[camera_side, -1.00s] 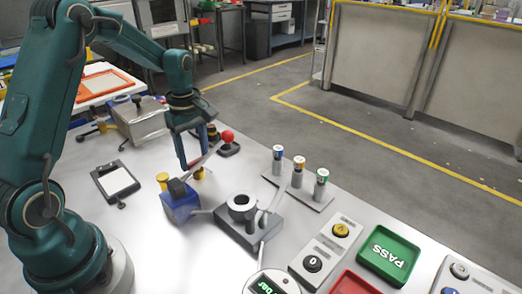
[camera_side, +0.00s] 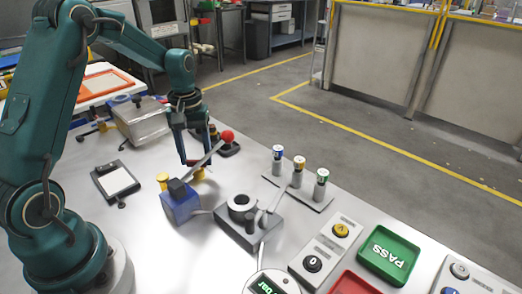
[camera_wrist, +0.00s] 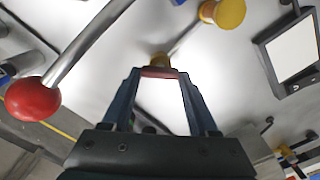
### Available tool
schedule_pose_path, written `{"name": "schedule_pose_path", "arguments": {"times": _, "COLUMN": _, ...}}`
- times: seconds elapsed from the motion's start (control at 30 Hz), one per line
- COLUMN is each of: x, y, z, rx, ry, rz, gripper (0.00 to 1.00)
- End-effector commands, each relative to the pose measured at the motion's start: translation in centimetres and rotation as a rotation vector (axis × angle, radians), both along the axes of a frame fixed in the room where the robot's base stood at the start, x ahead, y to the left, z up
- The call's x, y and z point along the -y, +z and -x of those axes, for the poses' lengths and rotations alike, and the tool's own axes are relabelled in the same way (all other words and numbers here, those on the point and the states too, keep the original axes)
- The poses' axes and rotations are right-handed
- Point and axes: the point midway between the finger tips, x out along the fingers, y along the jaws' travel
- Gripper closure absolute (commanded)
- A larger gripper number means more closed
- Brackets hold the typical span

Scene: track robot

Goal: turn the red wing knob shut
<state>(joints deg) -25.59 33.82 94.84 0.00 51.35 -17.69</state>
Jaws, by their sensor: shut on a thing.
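The red wing knob (camera_wrist: 160,73) shows in the wrist view as a thin red bar between my fingertips, above a brass-yellow fitting (camera_wrist: 158,60). My gripper (camera_wrist: 160,76) is shut on the knob, with one finger at each end of the bar. In the side view my gripper (camera_side: 196,162) points down at the same fitting (camera_side: 198,174), behind the blue block. The knob is mostly hidden by the fingers there, so its exact angle is hard to tell.
A grey lever with a red ball (camera_side: 227,136) rises from the blue block (camera_side: 181,206) close beside my gripper; the ball (camera_wrist: 32,100) is at left in the wrist view. Another yellow fitting (camera_side: 163,179) and a white-faced panel (camera_side: 117,181) stand left. A grey fixture (camera_side: 250,230) stands in front.

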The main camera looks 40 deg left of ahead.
Motion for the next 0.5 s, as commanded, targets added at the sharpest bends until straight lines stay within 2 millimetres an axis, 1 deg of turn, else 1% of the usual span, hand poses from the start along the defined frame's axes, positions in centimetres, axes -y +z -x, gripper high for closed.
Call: {"name": "schedule_pose_path", "arguments": {"times": 0.5, "x": 0.2, "y": 0.1, "z": -0.09, "rx": -0.001, "ry": -0.475, "rz": 0.001, "gripper": 0.96}}
